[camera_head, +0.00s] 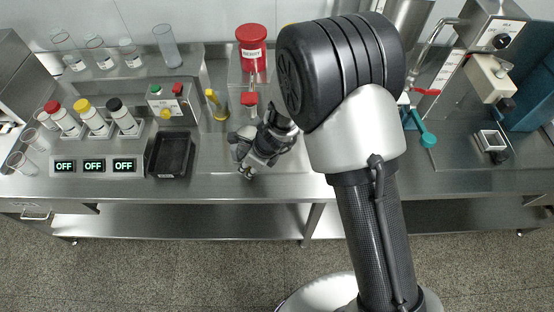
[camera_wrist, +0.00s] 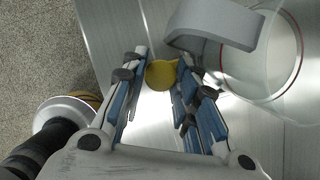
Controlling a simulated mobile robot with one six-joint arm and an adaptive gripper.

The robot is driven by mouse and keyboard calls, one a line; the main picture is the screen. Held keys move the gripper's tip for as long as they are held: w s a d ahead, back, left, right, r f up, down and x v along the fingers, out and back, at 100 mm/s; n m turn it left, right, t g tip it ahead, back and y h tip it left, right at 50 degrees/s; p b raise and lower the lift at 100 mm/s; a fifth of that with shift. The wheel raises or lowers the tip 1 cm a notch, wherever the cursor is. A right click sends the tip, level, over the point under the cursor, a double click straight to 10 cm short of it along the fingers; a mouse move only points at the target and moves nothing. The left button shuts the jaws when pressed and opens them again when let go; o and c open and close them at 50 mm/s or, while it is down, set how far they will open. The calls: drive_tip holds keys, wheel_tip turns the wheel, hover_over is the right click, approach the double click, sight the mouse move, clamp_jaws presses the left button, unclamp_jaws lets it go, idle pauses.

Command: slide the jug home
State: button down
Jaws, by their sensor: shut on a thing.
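My gripper (camera_head: 248,168) is low over the front part of the bench, left of centre. In the wrist view my gripper (camera_wrist: 161,80) has its fingers on both sides of a small round yellow piece (camera_wrist: 161,74) and is shut on it. A clear round vessel with a red ring (camera_wrist: 268,60), which looks like the jug, stands to the right of the fingers. A grey curved part (camera_wrist: 215,22) lies beside its rim; whether it or the yellow piece is joined to the vessel I cannot tell. In the head view I cannot make out this vessel.
A red-topped container (camera_head: 251,45) stands behind my gripper, with a yellow lever (camera_head: 216,104) to its left. A black tray (camera_head: 172,154) and a row of OFF displays (camera_head: 94,165) lie further left. The bench's front edge (camera_head: 190,198) is close to my gripper.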

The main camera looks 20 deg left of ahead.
drive_tip(key=s+a+p, duration=0.1)
drive_tip(key=a+p, duration=0.1)
drive_tip(key=a, duration=0.1)
drive_tip(key=s+a+p, duration=0.1)
drive_tip(key=a+p, duration=0.1)
drive_tip(key=a, duration=0.2)
drive_tip(key=s+a+p, duration=0.1)
drive_tip(key=a+p, duration=0.1)
drive_tip(key=a, duration=0.2)
drive_tip(key=shift+s, duration=0.35)
drive_tip(key=shift+a, duration=0.1)
drive_tip(key=c, duration=1.7)
unclamp_jaws()
drive_tip(key=shift+o, duration=0.8)
drive_tip(key=shift+a, duration=0.15)
drive_tip(key=shift+r, duration=0.1)
drive_tip(key=shift+d+r, duration=0.2)
drive_tip(key=shift+r, duration=0.05)
drive_tip(key=v, duration=1.1)
drive_tip(key=shift+r, duration=0.1)
